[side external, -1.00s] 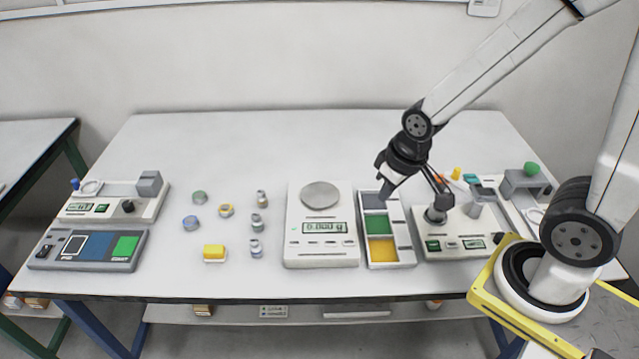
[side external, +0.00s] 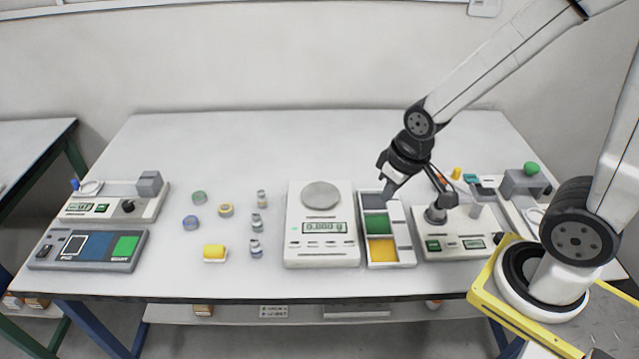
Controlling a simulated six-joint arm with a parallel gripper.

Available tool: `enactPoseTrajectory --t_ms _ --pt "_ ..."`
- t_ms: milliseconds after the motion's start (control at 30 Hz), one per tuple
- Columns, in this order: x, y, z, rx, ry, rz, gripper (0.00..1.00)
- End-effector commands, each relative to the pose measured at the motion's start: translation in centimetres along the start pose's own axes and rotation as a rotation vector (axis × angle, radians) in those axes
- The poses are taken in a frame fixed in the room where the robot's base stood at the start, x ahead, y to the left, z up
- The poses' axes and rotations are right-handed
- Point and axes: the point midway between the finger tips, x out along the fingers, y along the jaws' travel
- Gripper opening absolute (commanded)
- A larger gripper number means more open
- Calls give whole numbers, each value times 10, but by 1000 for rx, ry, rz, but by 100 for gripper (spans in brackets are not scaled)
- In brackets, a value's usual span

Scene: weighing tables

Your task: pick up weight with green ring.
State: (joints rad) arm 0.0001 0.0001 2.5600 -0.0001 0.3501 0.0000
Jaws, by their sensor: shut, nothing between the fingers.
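Three small metal weights stand in a column on the table, left of the scale: a far one (side external: 262,199), a middle one (side external: 257,225) and a near one (side external: 256,249). The middle one looks greenish around its body, but the ring colours are too small to tell surely. My gripper (side external: 389,190) is shut and empty, above the far end of a colour-sectioned tray (side external: 404,228), well right of the weights.
A white scale (side external: 322,256) reading about zero stands between the weights and the tray. Green, yellow and blue round pieces (side external: 199,198) and a yellow block (side external: 215,252) lie left of the weights. Control boxes stand at far left (side external: 88,250) and right (side external: 455,243).

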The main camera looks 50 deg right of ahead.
Motion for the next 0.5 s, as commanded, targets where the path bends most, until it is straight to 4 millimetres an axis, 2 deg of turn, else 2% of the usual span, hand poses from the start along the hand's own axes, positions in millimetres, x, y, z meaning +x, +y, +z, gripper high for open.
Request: enactPoseTrajectory --t_ms 367,467,500 --pt "0 0 0 0 0 0 0" --pt "0 0 0 0 0 0 29" --pt "0 0 0 0 0 0 41"
